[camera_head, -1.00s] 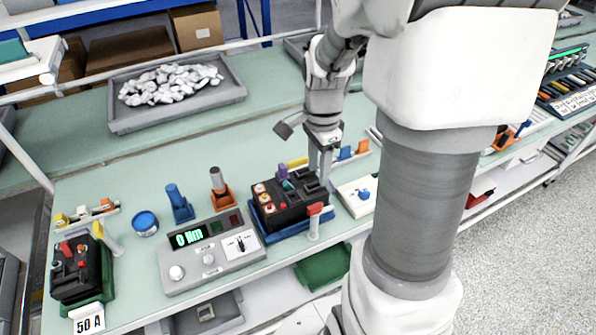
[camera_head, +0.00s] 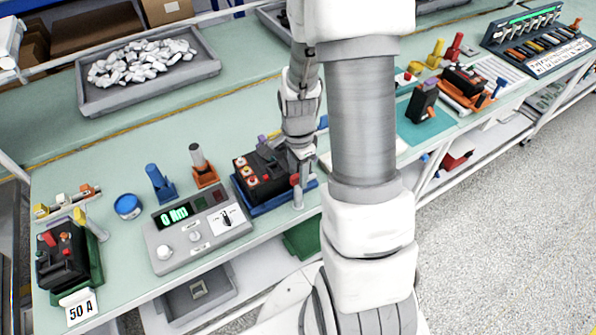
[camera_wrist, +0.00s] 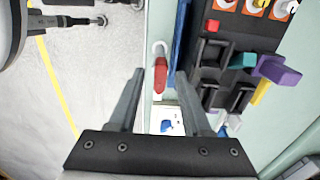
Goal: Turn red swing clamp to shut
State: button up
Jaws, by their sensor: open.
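The red swing clamp (camera_wrist: 160,76) shows in the wrist view as a red arm by a pale post, beside the blue fixture (camera_wrist: 180,32). The black breaker (camera_wrist: 225,62) sits in that fixture, with teal and purple parts near it. My gripper (camera_wrist: 159,88) is open, its two fingers on either side of the red arm in the picture; I cannot tell whether they touch it. In the head view my gripper (camera_head: 299,168) is at the right front of the breaker (camera_head: 258,172), over the grey post (camera_head: 297,197).
A grey meter (camera_head: 198,231) reading "0 Nm" stands left of the fixture. A second black breaker (camera_head: 62,255) with a "50 A" card is at the far left. A tray of white pieces (camera_head: 145,62) is at the back. The bench's front edge is close to the clamp.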

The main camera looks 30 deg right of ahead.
grip_shut()
jog(key=shift+n, duration=0.3)
jog(key=n+b, duration=0.1)
jog(key=n, duration=0.2)
jog(key=shift+f+n+b, duration=0.1)
jog(key=shift+n+b, duration=0.2)
jog(key=shift+b, duration=0.1)
jog(key=n+b, duration=0.1)
jog(key=n, duration=0.3)
jog(key=shift+n, duration=0.3)
jog(key=n+b, duration=0.1)
jog(key=n, duration=0.3)
jog(key=shift+n, duration=2.5)
